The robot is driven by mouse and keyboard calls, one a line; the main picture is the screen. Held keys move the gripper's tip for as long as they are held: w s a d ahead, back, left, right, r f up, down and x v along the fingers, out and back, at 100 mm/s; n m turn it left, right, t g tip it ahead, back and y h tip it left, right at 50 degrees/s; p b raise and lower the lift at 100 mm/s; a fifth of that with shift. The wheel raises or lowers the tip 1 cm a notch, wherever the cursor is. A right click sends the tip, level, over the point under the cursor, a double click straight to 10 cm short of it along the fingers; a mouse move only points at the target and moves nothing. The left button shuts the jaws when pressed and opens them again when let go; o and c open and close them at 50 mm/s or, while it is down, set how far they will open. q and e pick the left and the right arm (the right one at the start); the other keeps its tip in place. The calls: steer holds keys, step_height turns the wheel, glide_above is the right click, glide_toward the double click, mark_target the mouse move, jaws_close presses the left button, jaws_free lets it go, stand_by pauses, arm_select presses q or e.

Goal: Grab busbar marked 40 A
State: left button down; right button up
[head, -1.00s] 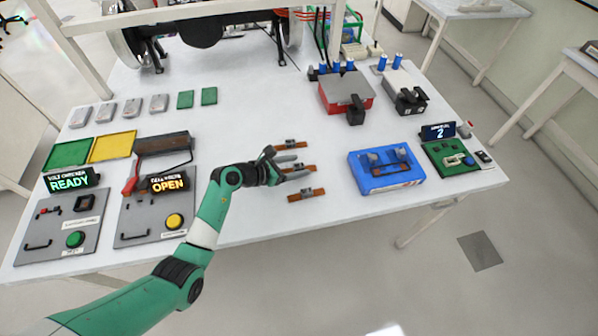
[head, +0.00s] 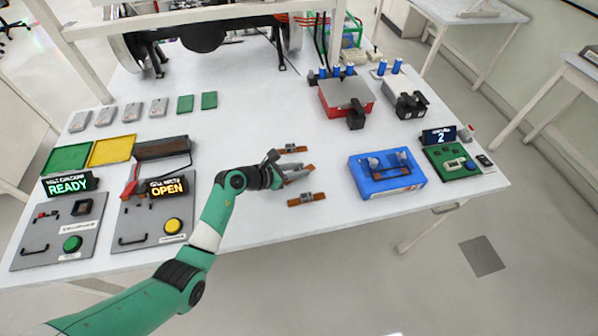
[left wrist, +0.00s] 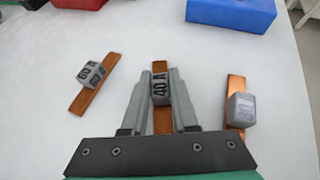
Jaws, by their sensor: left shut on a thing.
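The busbar marked 40 A (left wrist: 161,90) is a copper strip with a grey labelled block at its middle. It lies between the two fingers of my left gripper (left wrist: 160,82) in the left wrist view, and the fingers are shut on its grey block. In the head view my left gripper (head: 284,168) is over the middle of three busbars and covers most of it. A busbar marked 60 (left wrist: 92,76) lies to the left in the left wrist view. Another busbar (left wrist: 238,105) lies to the right, its label too small to read. My right gripper is out of view.
A blue holder (head: 390,185) with a copper bar stands to the right of the busbars. A red box (head: 335,98) is behind. Two panels with displays, READY (head: 70,184) and OPEN (head: 166,186), stand at left. The table's middle is clear.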

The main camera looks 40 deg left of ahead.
arm_select(q)
steer(key=shift+r+p, duration=0.4)
steer(key=shift+r, duration=0.15)
step_height(320, 180, up, 3)
steer(key=shift+f+p, duration=0.1)
steer(key=shift+p, duration=0.9)
steer(key=s+d+r+p, duration=0.7)
steer(key=s+d+r, duration=0.2)
steer(key=s, duration=0.1)
steer(key=shift+s+d+p, duration=0.15)
steer(key=shift+d+p, duration=0.15)
steer(key=shift+p, duration=0.1)
